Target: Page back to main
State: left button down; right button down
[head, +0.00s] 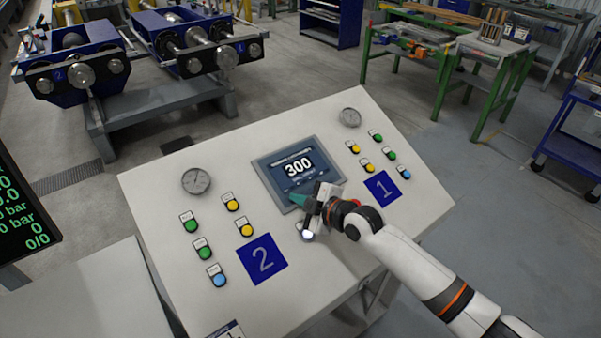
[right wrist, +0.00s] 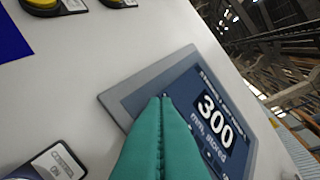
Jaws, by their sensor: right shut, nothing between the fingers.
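The display screen (head: 298,169) sits in the upper middle of the sloped white control panel (head: 150,195) and reads 300. It also shows in the right wrist view (right wrist: 213,120), tilted, with "300" and "mm, stored" legible. My right gripper (head: 298,199) is at the lower edge of the screen in the head view. Its teal fingers (right wrist: 162,140) are pressed together, empty, and overlap the screen's lower border in the right wrist view. I cannot tell whether they touch the glass. The fingers hide part of the screen's lower edge. My left gripper is not in view.
Yellow, green and blue buttons (head: 219,280) flank the screen, beside blue plates marked 2 (head: 262,258) and 1 (head: 383,187). Two round gauges (head: 196,180) sit on the panel. A dark readout (head: 22,215) stands at the left. Blue roller units (head: 70,70) stand behind.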

jog(key=shift+w+a+f+b, duration=0.15)
jog(key=shift+f+b, duration=0.25)
jog(key=shift+b, duration=0.2)
dwell(0.6)
jog(key=shift+s+d+r+p, duration=0.15)
jog(key=shift+s+r+p, duration=0.05)
jog(key=shift+r+p, duration=0.25)
jog(key=shift+s+d+r+p, duration=0.1)
jog(key=shift+s+r+p, duration=0.05)
jog(key=shift+r+p, duration=0.25)
jog(key=r+p, duration=0.1)
jog(key=p, duration=0.1)
jog(key=s+d+r+p, duration=0.1)
jog(key=r, duration=0.1)
jog(key=s+r+p, duration=0.1)
jog(key=r+p, duration=0.1)
jog(key=shift+d+r+p, duration=0.15)
jog(key=shift+d+p, duration=0.1)
jog(key=shift+p, duration=0.05)
dwell(2.6)
